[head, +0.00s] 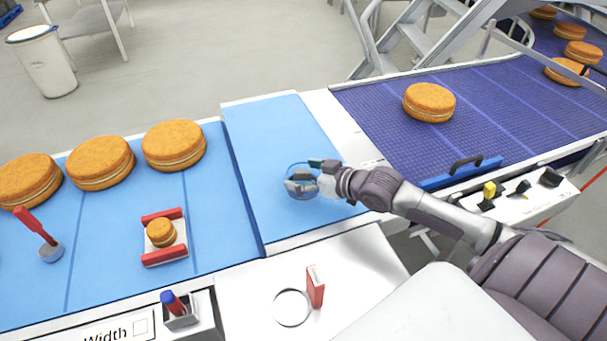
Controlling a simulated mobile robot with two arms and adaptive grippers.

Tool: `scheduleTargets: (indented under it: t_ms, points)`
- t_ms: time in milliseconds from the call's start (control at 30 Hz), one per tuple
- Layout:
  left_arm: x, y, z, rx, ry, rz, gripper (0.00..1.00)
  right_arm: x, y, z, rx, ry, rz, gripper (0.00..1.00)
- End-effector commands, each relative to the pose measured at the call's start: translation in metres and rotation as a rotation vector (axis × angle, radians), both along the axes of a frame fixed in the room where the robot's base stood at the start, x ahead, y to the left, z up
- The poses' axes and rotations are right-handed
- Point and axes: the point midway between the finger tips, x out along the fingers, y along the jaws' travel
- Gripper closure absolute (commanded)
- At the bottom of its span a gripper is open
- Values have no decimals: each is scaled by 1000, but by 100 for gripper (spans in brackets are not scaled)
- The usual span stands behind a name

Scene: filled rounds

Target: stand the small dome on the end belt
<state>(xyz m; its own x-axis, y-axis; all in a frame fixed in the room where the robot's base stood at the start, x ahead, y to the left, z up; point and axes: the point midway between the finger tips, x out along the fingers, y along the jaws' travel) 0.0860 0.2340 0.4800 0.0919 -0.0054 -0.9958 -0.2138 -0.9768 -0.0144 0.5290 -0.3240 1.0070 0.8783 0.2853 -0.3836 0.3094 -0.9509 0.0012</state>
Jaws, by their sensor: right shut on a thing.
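My right gripper (302,186) reaches in from the right over the light blue end belt (270,125). It is shut on a small clear, bluish dome (299,172), which shows as a rounded outline around the fingers. The fingers hide part of the dome. I cannot tell whether its lower edge touches the belt or hangs just above it. My left gripper is not in view.
Large round filled cakes (100,163) stand on the blue belt at left, with a red-ended tray (165,257) and a red-handled tool (48,240). A purple belt (490,110) carries another cake (429,102). A red block (315,287) stands beside a white ring.

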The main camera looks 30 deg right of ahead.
Motion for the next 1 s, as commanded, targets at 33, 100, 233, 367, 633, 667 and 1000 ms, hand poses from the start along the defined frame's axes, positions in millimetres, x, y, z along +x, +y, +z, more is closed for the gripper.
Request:
scheduleTargets:
  t_ms: [33,100,233,367,633,667,1000]
  points:
    - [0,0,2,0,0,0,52,0,0,-4,1,0,-2,45]
    - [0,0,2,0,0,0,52,0,0,-7,1,-2,0,45]
    - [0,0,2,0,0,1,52,0,0,-8,1,-2,0,45]
    - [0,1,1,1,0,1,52,0,0,-9,1,-2,0,45]
    - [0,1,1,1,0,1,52,0,0,-9,0,-1,0,0]
    - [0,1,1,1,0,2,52,0,0,-9,0,-1,0,0]
    - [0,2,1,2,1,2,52,-9,-3,-6,-2,1,-1,0]
